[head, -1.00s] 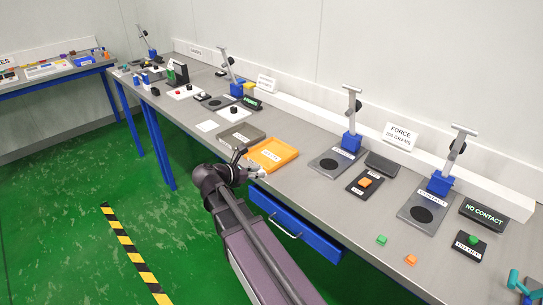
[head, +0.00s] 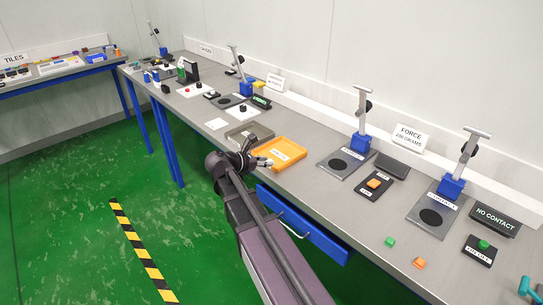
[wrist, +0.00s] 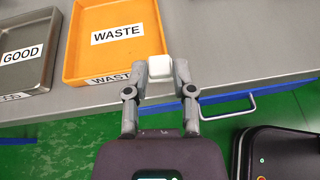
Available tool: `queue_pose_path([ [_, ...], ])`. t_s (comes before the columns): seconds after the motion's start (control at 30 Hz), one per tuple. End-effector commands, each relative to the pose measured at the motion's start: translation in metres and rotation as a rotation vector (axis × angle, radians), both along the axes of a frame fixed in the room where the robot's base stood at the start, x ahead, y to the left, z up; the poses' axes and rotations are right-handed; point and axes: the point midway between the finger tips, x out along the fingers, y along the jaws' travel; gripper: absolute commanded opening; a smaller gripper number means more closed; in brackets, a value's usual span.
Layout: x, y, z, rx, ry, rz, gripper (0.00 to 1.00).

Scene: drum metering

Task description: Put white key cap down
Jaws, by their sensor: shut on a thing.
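The white key cap (wrist: 161,67) is a small white block. In the wrist view my gripper (wrist: 160,74) is shut on it, with one finger on each side. The cap appears over the bench top near its front edge, just right of the orange WASTE tray's (wrist: 159,26) lower right corner. In the head view my gripper (head: 263,161) is beside the front of the orange tray (head: 301,151). I cannot tell how high the cap is above the bench. The grey GOOD tray (wrist: 49,59) stands left of the orange one.
Bare bench top (wrist: 240,45) lies right of the orange tray. A blue drawer (head: 300,228) with a handle is below the front edge. Farther right are a stand with a blue base (head: 361,143), an orange block (head: 419,263) and a green block (head: 390,241).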

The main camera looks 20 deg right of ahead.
Motion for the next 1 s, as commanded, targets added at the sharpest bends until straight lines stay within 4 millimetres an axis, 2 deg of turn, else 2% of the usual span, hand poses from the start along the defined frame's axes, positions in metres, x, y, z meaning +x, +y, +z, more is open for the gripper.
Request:
queue_pose_path([
  [0.03, 0.012, -0.006, -0.002, 0.0, 0.0, -0.002, 0.12],
  [0.2, 0.039, -0.022, -0.005, 0.0, -0.001, -0.001, 0.12],
  [0.4, 0.06, -0.035, -0.007, 0.0, 0.0, 0.001, 0.12],
  [1.0, 0.069, -0.041, -0.008, 0.0, 0.0, 0.001, 0.12],
])
